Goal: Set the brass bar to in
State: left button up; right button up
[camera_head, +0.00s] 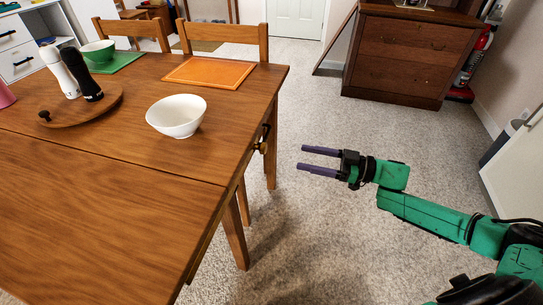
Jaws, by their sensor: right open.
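A small brass bar (262,148) shows on the right side of the wooden table (120,210), just under the tabletop edge. It is small and dark, so I cannot tell how far it stands in or out. My right gripper (302,158) is open and empty. Its two purple fingers point left toward the table's side, to the right of the brass bar and apart from it in the picture. My left gripper is not in view.
A white bowl (177,117) stands near the table's right edge. Chairs stand behind. Carpet (330,235) right of the table is clear.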

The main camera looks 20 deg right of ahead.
jog(key=x, duration=1)
jog(key=shift+a+b, duration=0.15)
jog(key=shift+b, duration=0.2)
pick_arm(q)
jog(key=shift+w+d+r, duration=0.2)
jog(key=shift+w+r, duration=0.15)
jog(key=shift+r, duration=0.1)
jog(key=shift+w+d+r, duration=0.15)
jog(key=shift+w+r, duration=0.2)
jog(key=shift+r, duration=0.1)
pick_arm(e)
jog(key=shift+w, duration=0.1)
grip_shut()
